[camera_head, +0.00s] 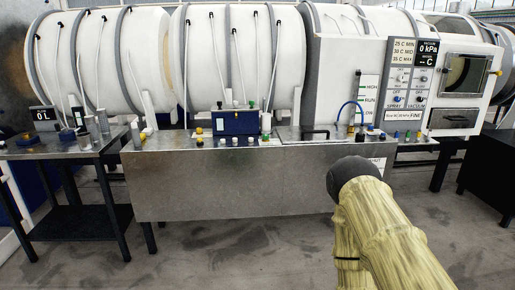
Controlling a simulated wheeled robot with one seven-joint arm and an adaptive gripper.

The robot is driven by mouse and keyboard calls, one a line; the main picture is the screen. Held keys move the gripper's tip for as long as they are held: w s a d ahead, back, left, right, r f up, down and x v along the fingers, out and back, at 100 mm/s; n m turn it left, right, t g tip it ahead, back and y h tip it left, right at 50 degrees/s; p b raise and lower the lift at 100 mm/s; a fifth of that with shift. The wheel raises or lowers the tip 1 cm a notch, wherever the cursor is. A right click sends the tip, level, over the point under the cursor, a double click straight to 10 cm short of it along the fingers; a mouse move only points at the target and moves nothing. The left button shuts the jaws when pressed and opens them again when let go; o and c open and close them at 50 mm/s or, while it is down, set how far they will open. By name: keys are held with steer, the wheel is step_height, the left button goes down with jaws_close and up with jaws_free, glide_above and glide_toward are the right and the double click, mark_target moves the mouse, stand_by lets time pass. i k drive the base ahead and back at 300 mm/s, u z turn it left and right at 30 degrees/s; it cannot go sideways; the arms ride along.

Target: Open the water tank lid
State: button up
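A long grey metal tank (235,185) stands in front of the white cylinders. On its top at the right is a flat metal lid (290,132) with a dark bar handle (317,132). The lid looks flat and closed. My arm, in a yellowish sleeve, comes up from the lower right and ends in a dark rounded part just in front of the tank's right side, below and right of the handle. My gripper's fingers do not show. I see no contact between my arm and the handle.
A blue box (236,122) and several small bottles and knobs stand on the tank top, left of the lid. A control panel (411,75) is at the right. A dark side table (60,150) stands at the left. The floor in front is clear.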

mark_target(311, 129)
steer(key=i, duration=1.65)
steer(key=z, duration=0.05)
